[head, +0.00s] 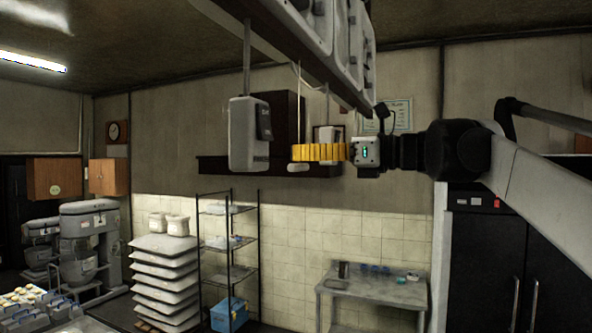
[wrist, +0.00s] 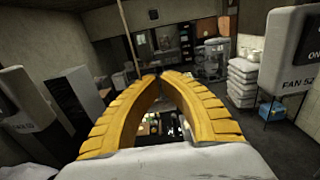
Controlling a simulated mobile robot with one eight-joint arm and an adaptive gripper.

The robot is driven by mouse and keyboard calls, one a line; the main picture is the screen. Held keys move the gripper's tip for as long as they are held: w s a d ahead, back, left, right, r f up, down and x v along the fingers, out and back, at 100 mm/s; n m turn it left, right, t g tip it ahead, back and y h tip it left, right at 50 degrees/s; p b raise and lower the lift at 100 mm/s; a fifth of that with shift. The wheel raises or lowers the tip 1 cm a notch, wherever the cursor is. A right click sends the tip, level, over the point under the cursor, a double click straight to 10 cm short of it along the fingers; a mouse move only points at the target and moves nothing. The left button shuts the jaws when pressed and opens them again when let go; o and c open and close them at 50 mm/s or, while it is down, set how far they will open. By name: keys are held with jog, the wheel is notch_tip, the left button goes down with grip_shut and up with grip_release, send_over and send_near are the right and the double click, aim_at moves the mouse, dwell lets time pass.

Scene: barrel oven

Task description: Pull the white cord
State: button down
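The white cord (head: 299,105) hangs from the overhead fan housing, with a pale handle (head: 298,168) at its lower end. My gripper (head: 294,152) has ridged yellow fingers pointing left in the head view, level with the cord just above the handle. In the wrist view the cord (wrist: 128,40) comes down from the top and goes out of sight behind the left finger near its tip. My gripper's fingertips (wrist: 160,75) look closed together there, and no cord shows between them. The handle is not visible in the wrist view. I cannot tell whether a finger touches the cord.
A grey switch box (head: 245,133) hangs left of the cord. It shows at right in the wrist view, marked FAN (wrist: 292,62). The fan housing (head: 300,45) runs overhead close to my arm. A shelf rack (head: 230,240) and a metal table (head: 375,290) stand lower down.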

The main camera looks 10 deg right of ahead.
jog(key=shift+f+b, duration=0.6)
jog(key=shift+f, duration=0.55)
jog(key=shift+r+p, duration=2.15)
jog(key=shift+r, duration=0.45)
jog(key=v, duration=0.9)
jog(key=shift+p, duration=0.3)
